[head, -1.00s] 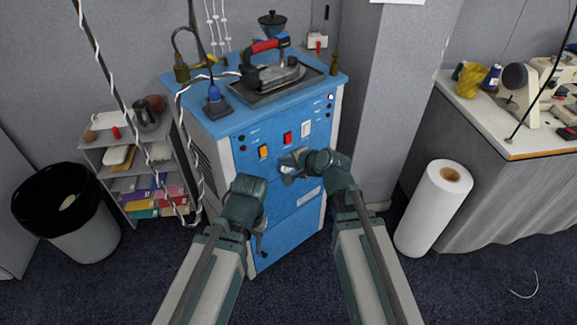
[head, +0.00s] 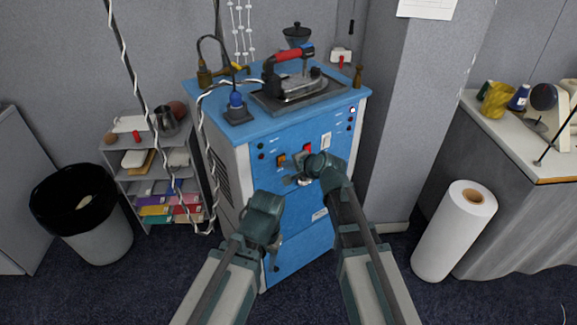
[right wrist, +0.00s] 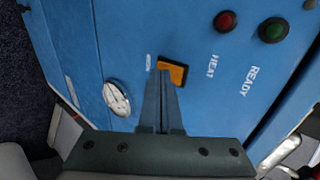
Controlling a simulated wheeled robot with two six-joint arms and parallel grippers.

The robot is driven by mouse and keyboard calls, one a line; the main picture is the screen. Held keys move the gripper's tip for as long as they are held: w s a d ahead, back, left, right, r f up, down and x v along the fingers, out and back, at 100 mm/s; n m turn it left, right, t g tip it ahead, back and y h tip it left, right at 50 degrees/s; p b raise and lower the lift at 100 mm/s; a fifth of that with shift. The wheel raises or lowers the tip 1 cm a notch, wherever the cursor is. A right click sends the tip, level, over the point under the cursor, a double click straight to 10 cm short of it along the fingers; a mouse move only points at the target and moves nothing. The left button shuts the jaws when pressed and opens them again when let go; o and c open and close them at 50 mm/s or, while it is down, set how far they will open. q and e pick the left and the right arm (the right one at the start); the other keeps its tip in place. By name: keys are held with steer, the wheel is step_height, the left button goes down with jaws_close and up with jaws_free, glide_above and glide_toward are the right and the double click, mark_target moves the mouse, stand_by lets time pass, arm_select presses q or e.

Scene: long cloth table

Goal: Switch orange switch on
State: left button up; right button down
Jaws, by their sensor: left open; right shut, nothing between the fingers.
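The orange switch (head: 281,160) is on the front panel of the blue steam-station cabinet (head: 292,215), left of a red switch (head: 307,148) and a white switch (head: 326,140). My right gripper (head: 292,178) is shut and empty in front of the panel, just below the orange switch. In the right wrist view the shut fingers (right wrist: 163,80) reach the orange switch (right wrist: 175,72) and overlap its left edge. I cannot tell whether they touch it. My left gripper (head: 272,238) is lower, in front of the cabinet; its fingers are mostly hidden, with nothing seen in them.
A round dial (right wrist: 117,98) and red and green lamps (right wrist: 273,30) are on the panel near the switch. An iron (head: 296,85) stands on top of the cabinet. A bin (head: 100,240) and shelf (head: 150,190) are left; a white roll (head: 450,235) and sewing table (head: 500,130) are right.

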steer(key=shift+w+a, duration=0.1)
steer(key=shift+w, duration=0.1)
steer(key=shift+w+r+p, duration=0.15)
steer(key=shift+r+p, duration=0.6)
steer(key=shift+r, duration=0.05)
